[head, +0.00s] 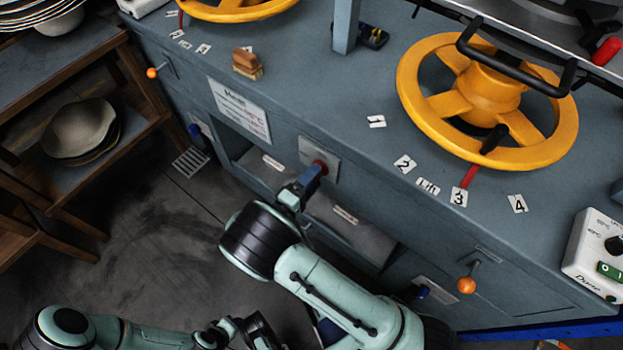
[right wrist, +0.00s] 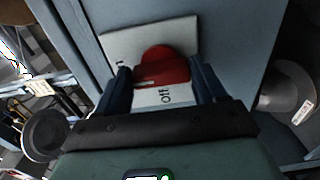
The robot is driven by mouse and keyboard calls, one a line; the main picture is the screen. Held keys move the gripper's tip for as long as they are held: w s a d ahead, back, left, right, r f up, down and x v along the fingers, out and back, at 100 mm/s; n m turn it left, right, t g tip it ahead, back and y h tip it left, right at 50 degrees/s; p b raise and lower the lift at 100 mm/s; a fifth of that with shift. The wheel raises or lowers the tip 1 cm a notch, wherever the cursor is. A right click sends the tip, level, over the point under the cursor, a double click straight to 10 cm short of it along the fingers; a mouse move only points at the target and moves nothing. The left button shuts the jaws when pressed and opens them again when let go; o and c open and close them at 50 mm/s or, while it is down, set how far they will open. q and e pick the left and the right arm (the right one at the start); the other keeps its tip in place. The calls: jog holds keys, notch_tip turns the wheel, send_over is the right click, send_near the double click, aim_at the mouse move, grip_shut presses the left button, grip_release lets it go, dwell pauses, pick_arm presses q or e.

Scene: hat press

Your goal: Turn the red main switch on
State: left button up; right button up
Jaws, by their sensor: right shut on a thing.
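The red main switch (head: 321,166) sits on a pale plate on the front of the grey-blue press cabinet. In the right wrist view, the round red knob (right wrist: 163,66) stands out from its plate (right wrist: 185,33), with the word "Off" readable just below it. My right gripper (head: 313,173) reaches the switch from below and is shut on it, one blue finger on each side of the knob in the right wrist view. In the head view the gripper hides part of the switch. My left gripper (head: 240,332) is low at the bottom edge, away from the cabinet; its fingers are unclear.
Two yellow handwheels (head: 487,98) stand on the cabinet top. Orange-knobbed levers (head: 466,285) stick out of the front. A white control box (head: 597,255) is at the right. The floor between is clear.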

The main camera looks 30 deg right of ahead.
dwell(0.5)
jog(key=o, duration=1)
jog(key=shift+o, duration=0.2)
jog(key=shift+a, duration=0.1)
pick_arm(q)
jog(key=shift+s+d+r+p, duration=0.35)
jog(key=shift+s+r+p, duration=0.15)
jog(key=shift+s, duration=0.2)
pick_arm(e)
jog(key=v, duration=1.3)
jog(key=shift+s+a, duration=0.1)
jog(key=shift+s, duration=0.05)
